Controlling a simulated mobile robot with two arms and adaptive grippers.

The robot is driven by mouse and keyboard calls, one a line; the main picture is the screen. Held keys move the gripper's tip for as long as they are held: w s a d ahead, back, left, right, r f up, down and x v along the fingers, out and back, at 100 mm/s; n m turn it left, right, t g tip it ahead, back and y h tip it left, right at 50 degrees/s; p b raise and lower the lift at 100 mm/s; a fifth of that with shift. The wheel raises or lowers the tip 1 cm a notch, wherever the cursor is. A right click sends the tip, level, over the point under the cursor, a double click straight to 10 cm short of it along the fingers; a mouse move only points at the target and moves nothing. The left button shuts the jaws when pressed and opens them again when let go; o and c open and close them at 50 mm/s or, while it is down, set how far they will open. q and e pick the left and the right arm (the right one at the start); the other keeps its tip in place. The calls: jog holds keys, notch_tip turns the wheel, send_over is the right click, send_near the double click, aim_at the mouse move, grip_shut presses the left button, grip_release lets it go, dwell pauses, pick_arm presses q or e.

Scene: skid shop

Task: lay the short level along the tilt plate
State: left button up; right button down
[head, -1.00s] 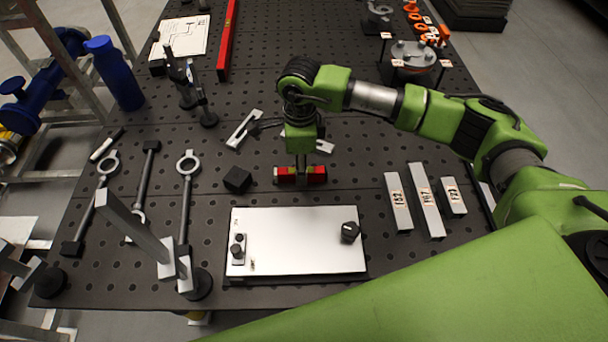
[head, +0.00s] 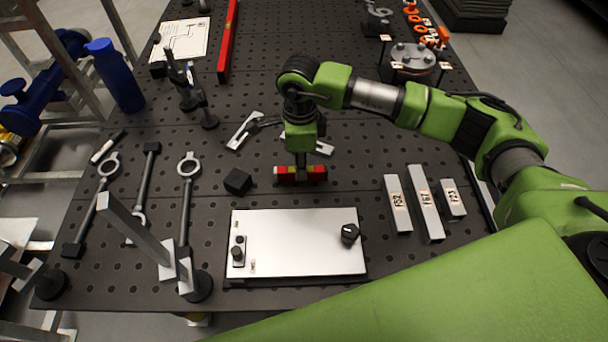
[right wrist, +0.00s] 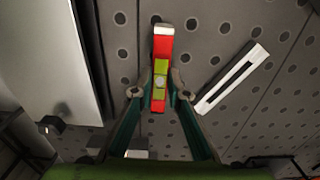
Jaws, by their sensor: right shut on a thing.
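The short level (head: 289,175) is a small red bar with a yellow-green middle; it lies crosswise just behind the tilt plate. My right gripper (head: 302,167) points down and is shut on its middle. In the right wrist view the level (right wrist: 161,43) sits between the two fingers (right wrist: 160,96), its vial showing. Any gap beneath it is hard to tell. The tilt plate (head: 290,240) is a white rectangle on a dark base, with a black knob (head: 349,232) at right and small black fittings at left. It also shows in the right wrist view (right wrist: 55,60). My left gripper is not in view.
A black block (head: 237,181) stands left of the level. Labelled metal bars (head: 425,205) lie right of the plate. Slotted metal pieces (head: 243,130) lie behind the gripper. Rods and upright brackets (head: 135,228) crowd the left. The plate's white top is clear in its middle.

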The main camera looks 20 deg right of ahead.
jog(key=shift+r+p, duration=0.75)
jog(key=shift+r, duration=1.7)
